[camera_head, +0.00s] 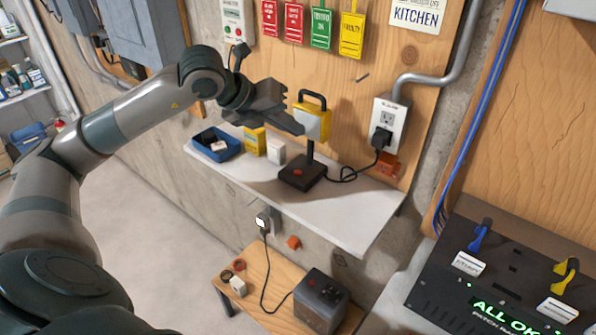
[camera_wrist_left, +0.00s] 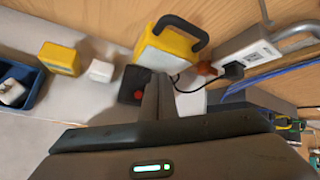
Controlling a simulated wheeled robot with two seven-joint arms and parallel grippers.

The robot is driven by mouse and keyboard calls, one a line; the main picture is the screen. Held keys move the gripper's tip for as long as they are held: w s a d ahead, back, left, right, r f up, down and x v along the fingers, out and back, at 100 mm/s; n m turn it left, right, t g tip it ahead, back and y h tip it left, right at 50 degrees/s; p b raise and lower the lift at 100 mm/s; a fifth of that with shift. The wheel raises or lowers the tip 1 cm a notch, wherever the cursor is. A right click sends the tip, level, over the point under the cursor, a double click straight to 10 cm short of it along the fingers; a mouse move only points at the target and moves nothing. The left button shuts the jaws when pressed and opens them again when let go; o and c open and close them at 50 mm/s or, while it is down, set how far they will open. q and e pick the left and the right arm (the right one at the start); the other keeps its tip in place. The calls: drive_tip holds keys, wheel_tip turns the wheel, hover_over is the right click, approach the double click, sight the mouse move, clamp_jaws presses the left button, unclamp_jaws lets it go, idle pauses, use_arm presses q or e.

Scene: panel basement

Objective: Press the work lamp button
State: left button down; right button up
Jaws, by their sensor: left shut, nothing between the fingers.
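The work lamp (camera_head: 315,122) has a yellow-framed head with a black handle. It stands on a short post on a dark square base (camera_head: 308,182), on the white shelf. A red button (camera_head: 298,172) sits on top of the base. My left gripper (camera_head: 300,130) is shut and empty, above the base and close to the left side of the lamp head; I cannot tell if they touch. In the left wrist view the shut fingers (camera_wrist_left: 156,98) lie just right of the red button (camera_wrist_left: 138,94) and cover part of the base. My right gripper is not in view.
On the shelf (camera_head: 345,222), left of the lamp, are a white box (camera_head: 276,152), a yellow box (camera_head: 254,141) and a blue bin (camera_head: 215,145). A black cord runs to the wall outlet (camera_head: 388,118). Below is a wooden table (camera_head: 258,272) with a grey box (camera_head: 321,300).

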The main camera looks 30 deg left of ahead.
sight(297, 173)
use_arm(q)
drive_tip(key=shift+f, duration=0.15)
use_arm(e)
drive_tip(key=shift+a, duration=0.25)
